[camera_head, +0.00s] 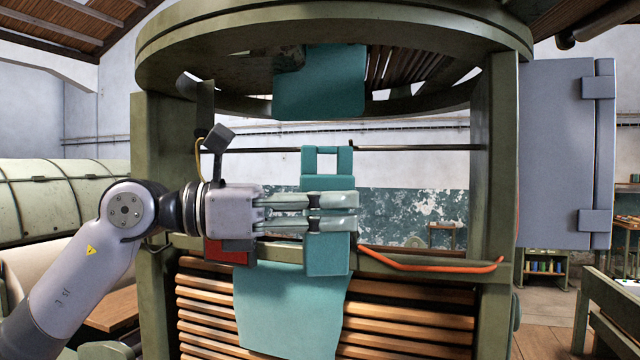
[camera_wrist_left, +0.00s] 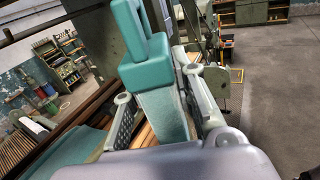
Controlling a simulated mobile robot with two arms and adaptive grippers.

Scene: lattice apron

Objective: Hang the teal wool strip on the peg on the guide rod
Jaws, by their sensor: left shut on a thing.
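The teal wool strip (camera_head: 327,255) is upright, with a squared open loop at its top. My left gripper (camera_head: 347,210) comes in from the left and is shut on the strip below the loop. The left wrist view shows the strip (camera_wrist_left: 162,105) between the two fingers. The guide rod (camera_head: 420,148) runs level across the frame, and in the head view the loop's top overlaps it. I cannot tell whether the loop is in front of the rod or touches it. My right gripper is not in view.
Another teal cloth (camera_head: 320,90) hangs from the round ring above. A further teal piece (camera_head: 285,315) lies over the wooden slats below. An orange cable (camera_head: 430,266) crosses the lower beam. Green posts (camera_head: 497,180) bound the opening, with a grey cabinet (camera_head: 560,150) at the right.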

